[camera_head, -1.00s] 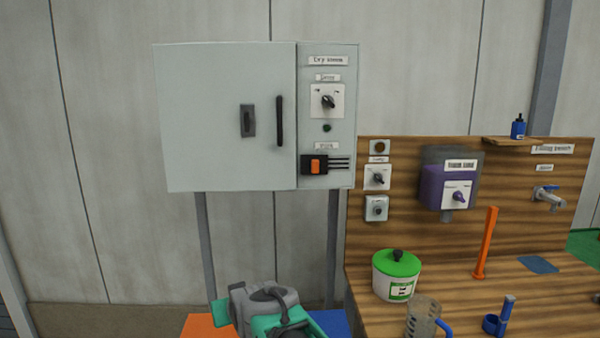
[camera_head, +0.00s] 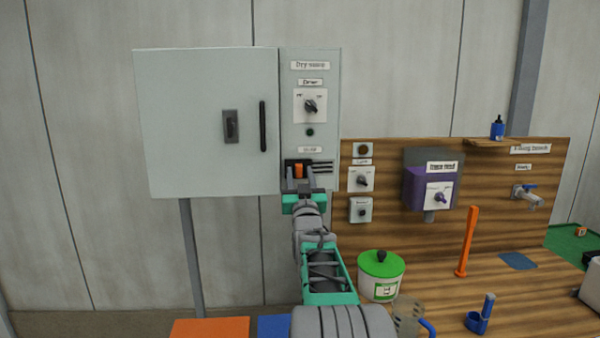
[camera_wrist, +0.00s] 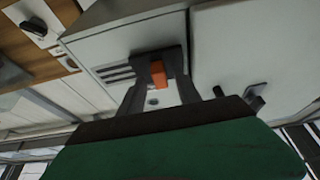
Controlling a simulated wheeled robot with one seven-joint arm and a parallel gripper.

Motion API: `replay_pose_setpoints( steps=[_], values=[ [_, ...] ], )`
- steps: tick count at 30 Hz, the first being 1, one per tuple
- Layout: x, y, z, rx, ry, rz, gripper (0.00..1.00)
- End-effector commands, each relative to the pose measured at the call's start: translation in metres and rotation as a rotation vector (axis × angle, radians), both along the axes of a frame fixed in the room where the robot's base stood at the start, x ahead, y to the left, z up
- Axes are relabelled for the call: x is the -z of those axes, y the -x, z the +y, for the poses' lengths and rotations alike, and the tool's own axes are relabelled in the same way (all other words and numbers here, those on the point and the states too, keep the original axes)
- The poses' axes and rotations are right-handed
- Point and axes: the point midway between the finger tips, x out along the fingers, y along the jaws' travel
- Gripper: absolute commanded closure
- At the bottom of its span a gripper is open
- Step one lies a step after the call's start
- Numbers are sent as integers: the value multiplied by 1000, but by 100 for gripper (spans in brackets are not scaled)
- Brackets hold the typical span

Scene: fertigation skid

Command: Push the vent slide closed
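The vent slide is a dark plate with an orange tab (camera_head: 299,171), low on the right-hand panel of the grey cabinet. Dark vent slots (camera_head: 321,166) lie uncovered to its right. In the wrist view the orange tab (camera_wrist: 157,72) is near the centre, and the slots (camera_wrist: 116,73) are to its left. My gripper (camera_head: 299,180) is at the slide, with its fingers apart. In the wrist view my gripper (camera_wrist: 159,92) has one finger on each side of the tab. I cannot tell whether either finger touches it.
The cabinet door (camera_head: 205,125) with a dark handle is left of the panel. A drier knob (camera_head: 310,106) is above the slide. The wooden bench backboard (camera_head: 390,225) with knobs stands close to the right. A green-lidded tub (camera_head: 380,277) is on the bench.

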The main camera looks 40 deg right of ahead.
Motion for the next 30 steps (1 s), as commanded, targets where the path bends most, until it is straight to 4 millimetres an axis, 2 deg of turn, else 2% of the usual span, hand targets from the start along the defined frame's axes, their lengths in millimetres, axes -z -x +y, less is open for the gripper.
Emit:
replay_pose_setpoints(
  steps=[6, 21, 30],
  values=[
    [1, -1, 0, 0, -1, 1, 61],
    [1, 0, 0, 0, -1, 0, 100],
    [1, 0, 0, 0, -2, 1, 100]
  ],
)
